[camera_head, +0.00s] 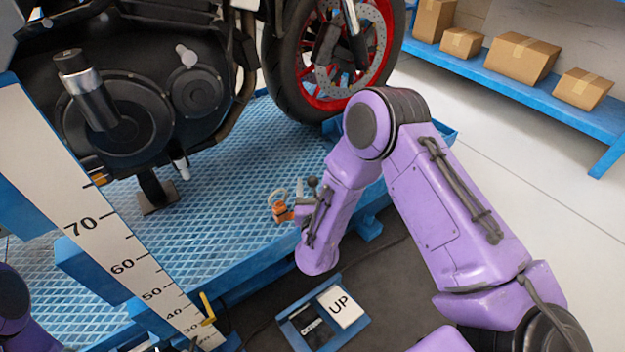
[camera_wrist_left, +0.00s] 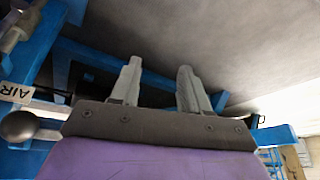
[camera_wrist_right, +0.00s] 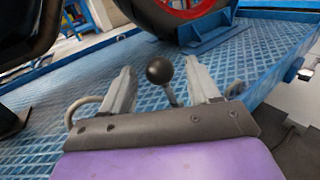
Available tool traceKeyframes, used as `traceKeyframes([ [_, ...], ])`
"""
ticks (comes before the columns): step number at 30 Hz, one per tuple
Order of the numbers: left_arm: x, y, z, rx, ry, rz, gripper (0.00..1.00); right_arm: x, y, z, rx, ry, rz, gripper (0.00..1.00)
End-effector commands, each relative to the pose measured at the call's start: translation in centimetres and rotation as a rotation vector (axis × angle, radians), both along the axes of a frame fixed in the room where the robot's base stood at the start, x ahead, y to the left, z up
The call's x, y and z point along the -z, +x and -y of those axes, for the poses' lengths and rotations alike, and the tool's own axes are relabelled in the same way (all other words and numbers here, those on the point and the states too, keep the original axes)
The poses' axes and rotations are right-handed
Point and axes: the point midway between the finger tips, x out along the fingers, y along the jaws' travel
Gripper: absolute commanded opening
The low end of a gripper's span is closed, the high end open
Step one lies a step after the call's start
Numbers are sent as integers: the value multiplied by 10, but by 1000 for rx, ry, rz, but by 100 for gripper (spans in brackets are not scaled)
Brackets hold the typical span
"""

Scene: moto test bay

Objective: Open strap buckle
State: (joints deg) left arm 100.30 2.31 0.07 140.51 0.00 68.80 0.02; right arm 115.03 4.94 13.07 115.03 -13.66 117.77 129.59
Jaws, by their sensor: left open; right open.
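I cannot identify a strap buckle for certain. A small orange part with a pale loop (camera_head: 280,208) shows beside my right gripper (camera_head: 301,194) in the head view, over the blue lift platform; it may be the buckle. My right gripper is open in the right wrist view (camera_wrist_right: 160,66). A black ball knob (camera_wrist_right: 158,70) on a grey stem appears between its fingers; I cannot tell whether they touch it. Curved grey loops show beside both fingers. My left gripper (camera_wrist_left: 158,66) is open with nothing between its fingers; its fingers are out of the head view.
A motorcycle (camera_head: 140,100) with a red-rimmed wheel (camera_head: 292,72) stands on the blue platform (camera_head: 225,195). A numbered scale (camera_head: 108,232) rises at left. An UP panel (camera_head: 342,306) lies below my right arm. Boxes stand on a blue shelf (camera_head: 520,88). A dark ball knob (camera_wrist_left: 20,125) sits beside my left gripper.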

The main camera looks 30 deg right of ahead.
Motion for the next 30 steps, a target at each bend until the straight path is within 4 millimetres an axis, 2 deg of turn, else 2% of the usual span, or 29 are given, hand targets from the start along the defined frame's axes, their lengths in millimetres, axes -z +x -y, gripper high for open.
traceKeyframes([
  [3, 7, 0, 0, -1, -1, -1, 46, 2, 21, 10, 1, 0, 2, 61],
  [6, 9, -1, 1, -1, -1, -1, 46, 1, 32, 15, 0, -1, 0, 61],
  [16, 9, -1, 1, -2, -2, -1, 46, 0, 38, 18, -1, -2, -3, 61],
  [17, 9, -1, 1, -1, -1, -1, 46, 0, 38, 18, -1, -2, -3, 54],
  [18, 9, -1, 1, -1, -1, -1, 46, 0, 38, 18, -1, -2, -3, 41],
  [22, 9, -1, 1, -1, -1, -1, 46, 0, 38, 18, -1, -2, -3, 0],
  [30, 17, -1, 1, -2, -2, -2, 46, 3, 37, 11, -1, -77, 8, 0],
])
